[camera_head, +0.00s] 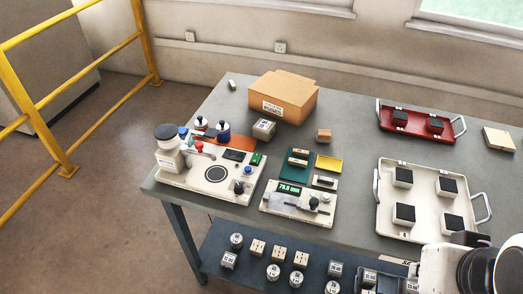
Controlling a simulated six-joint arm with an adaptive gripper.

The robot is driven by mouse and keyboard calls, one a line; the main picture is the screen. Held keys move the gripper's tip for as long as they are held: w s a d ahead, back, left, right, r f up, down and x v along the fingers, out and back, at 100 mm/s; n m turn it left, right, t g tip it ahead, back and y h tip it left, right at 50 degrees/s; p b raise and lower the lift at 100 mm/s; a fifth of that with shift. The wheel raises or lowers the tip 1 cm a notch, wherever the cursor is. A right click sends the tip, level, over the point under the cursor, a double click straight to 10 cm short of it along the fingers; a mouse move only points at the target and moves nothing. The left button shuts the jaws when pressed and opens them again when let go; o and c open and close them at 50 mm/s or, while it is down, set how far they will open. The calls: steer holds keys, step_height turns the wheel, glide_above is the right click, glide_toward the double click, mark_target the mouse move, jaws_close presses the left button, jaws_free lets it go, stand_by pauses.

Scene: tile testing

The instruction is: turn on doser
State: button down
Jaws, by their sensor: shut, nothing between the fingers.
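A white bench device that looks like the doser (188,184) stands at the table's left end. Part of my white and black arm (450,270) shows at the bottom right corner, far from the device. My gripper's fingers do not show.
A white gauge with a green display (289,189) stands right of the device. Behind are a cardboard box (283,97) and a red tray (388,126). A white tray (426,190) holds dark-topped blocks. Several blocks lie on the lower shelf. A yellow railing (92,109) stands left.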

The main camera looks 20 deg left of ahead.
steer(key=w+a+f+n+g+y, duration=0.3)
steer(key=w+a+f+n, duration=0.2)
steer(key=w+a, duration=0.7)
steer(key=w+a+f+n+g+y, duration=0.25)
steer(key=w+a+f+n, duration=0.2)
steer(key=w+a, duration=0.75)
steer(key=w+a+r+n+t+y, duration=0.1)
steer(key=w+a+n+y, duration=0.1)
steer(key=w+a+n, duration=0.1)
steer(key=w+a+r+n+y, duration=0.1)
steer(key=w+a+r+n, duration=0.1)
steer(key=w+n, duration=0.3)
steer(key=shift+w+a+r+n+t+y, duration=0.25)
steer(key=shift+w+a+n+t+y, duration=0.15)
steer(key=shift+w, duration=0.25)
steer(key=shift+a+f, duration=0.15)
stand_by(0.5)
